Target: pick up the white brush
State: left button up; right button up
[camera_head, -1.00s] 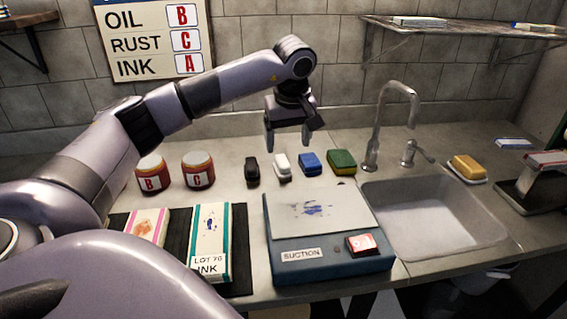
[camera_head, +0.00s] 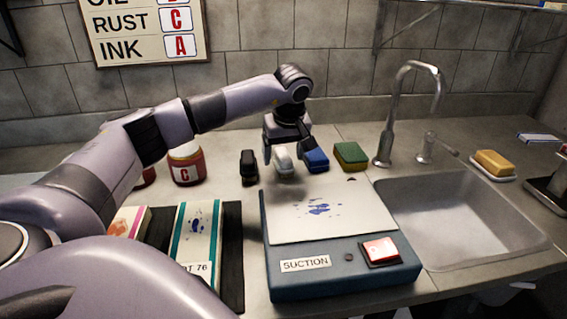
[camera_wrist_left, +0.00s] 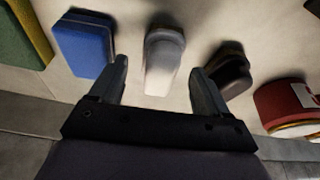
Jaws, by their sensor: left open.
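The white brush (camera_head: 284,161) lies on the counter between a black brush (camera_head: 249,166) and a blue brush (camera_head: 315,160). My left gripper (camera_head: 287,158) is open and points down over the white brush, partly covering it in the head view. In the left wrist view the white brush (camera_wrist_left: 164,56) shows between the two open fingers of my left gripper (camera_wrist_left: 165,85), with space on both sides. The blue brush (camera_wrist_left: 84,44) is close to one finger and the black brush (camera_wrist_left: 230,72) is close to the other. My right gripper is not in view.
A green and yellow sponge (camera_head: 350,155) sits right of the blue brush. A blue suction box (camera_head: 330,262) stands in front. A red jar (camera_head: 187,164) is at left, and the sink (camera_head: 460,220) with its faucet (camera_head: 409,110) is at right.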

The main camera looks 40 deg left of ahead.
aim_at(283, 153)
pick_arm(q)
jog(key=shift+w+a+f, duration=0.1)
jog(key=shift+a+f, duration=0.1)
jog(key=shift+f, duration=0.4)
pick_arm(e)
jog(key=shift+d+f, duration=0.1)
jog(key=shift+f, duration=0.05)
pick_arm(q)
jog(key=c, duration=1.2)
jog(key=shift+o, duration=0.2)
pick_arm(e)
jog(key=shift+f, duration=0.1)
pick_arm(q)
jog(key=shift+r, duration=0.1)
notch_tip(283, 153, up, 20)
jog(key=p, duration=0.2)
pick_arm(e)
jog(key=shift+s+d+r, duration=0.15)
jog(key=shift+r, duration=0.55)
